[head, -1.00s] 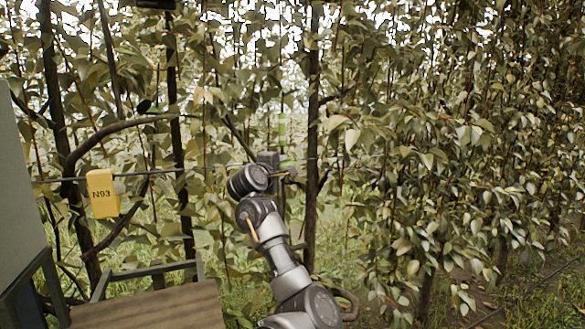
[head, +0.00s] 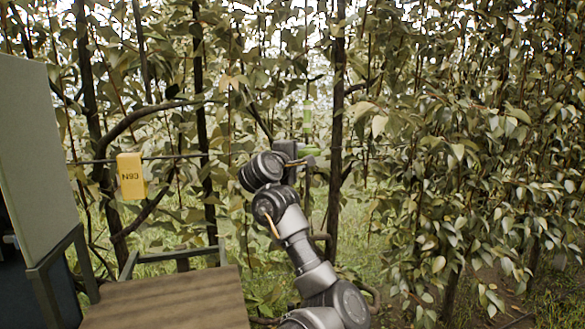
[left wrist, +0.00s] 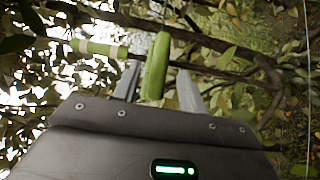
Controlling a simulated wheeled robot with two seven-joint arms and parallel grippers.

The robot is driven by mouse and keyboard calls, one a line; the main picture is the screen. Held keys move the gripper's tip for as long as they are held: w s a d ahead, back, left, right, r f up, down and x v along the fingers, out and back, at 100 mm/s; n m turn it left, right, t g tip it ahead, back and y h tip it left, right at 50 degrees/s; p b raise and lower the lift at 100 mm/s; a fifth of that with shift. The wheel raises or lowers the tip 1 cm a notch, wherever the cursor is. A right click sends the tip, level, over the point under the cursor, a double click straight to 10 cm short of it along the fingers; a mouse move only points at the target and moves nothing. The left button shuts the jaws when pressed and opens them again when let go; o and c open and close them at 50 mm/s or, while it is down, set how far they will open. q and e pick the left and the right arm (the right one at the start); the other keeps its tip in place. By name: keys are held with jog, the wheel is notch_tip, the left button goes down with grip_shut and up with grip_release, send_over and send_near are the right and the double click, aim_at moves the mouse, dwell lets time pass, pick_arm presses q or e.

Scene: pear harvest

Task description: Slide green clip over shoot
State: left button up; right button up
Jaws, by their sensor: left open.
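My left gripper (head: 300,152) is in front of the foliage, near the middle of the head view. In the left wrist view its two grey fingers (left wrist: 160,90) are apart. A smooth green piece, which looks like the clip (left wrist: 155,66), lies between and beyond them; I cannot tell whether they touch it. It also shows at the gripper in the head view (head: 308,152). My right gripper is not in view.
A dark trunk (head: 337,130) stands just right of my gripper. A yellow tag marked N93 (head: 131,176) hangs by a thin wire at left. Dense leaves fill the right.

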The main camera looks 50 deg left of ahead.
pick_arm(q)
jog(key=b+v, duration=0.1)
jog(key=v, duration=0.4)
jog(key=shift+s+d, duration=0.1)
jog(key=shift+s, duration=0.05)
dwell(0.3)
